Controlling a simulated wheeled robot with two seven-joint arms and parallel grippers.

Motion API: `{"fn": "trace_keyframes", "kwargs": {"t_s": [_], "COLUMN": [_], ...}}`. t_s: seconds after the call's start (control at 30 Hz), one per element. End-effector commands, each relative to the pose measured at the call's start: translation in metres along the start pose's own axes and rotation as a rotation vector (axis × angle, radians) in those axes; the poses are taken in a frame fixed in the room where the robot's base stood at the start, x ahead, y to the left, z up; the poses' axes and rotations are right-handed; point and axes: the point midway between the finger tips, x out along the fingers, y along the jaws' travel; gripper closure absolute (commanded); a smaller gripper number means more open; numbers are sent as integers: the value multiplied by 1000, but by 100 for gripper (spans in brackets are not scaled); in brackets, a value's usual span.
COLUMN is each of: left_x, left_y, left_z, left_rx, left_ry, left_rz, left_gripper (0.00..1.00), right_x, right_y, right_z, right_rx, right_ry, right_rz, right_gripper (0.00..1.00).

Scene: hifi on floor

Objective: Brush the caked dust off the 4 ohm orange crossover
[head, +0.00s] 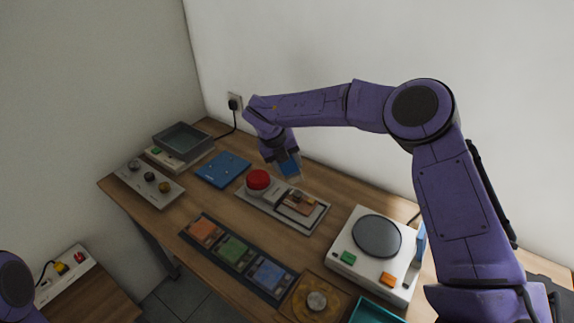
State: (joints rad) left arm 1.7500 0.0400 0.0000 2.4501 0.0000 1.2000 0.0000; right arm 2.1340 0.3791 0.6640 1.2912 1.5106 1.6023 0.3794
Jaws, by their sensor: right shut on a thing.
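My right gripper (284,153) hangs over the back middle of the bench. It is shut on a blue block-like thing (289,164), which looks like a brush; its lower end is pale. The thing is above and behind a grey fixture (260,207) with a red dome button (258,180). A small brownish-orange part (300,203) sits at the fixture's right end. An orange board (204,230) lies in the left bay of a dark tray (239,255). Labels and dust are too small to read, so I cannot tell which is the 4 ohm one. My left gripper is out of view.
Green (234,249) and blue (269,273) boards share the tray. A white device (372,250) with a round grey disc stands right. A blue mat (223,169), a knob box (149,184) and a grey bin (183,141) are left. A knobbed amber plate (314,299) is in front.

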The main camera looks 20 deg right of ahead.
Motion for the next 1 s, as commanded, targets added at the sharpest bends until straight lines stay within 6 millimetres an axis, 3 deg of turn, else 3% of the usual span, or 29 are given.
{"fn": "trace_keyframes", "kwargs": {"t_s": [0.37, 0.7, 1.0], "left_x": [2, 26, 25], "left_y": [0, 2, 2], "left_z": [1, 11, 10], "left_rx": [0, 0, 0], "left_ry": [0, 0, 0], "left_rz": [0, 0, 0], "left_gripper": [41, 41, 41], "right_x": [3, 36, 36], "right_y": [1, 10, 9], "right_z": [0, -3, -3], "right_rx": [0, -1, 0], "right_ry": [1, -1, -2], "right_rz": [0, 0, 0], "right_gripper": [94, 94, 94]}}
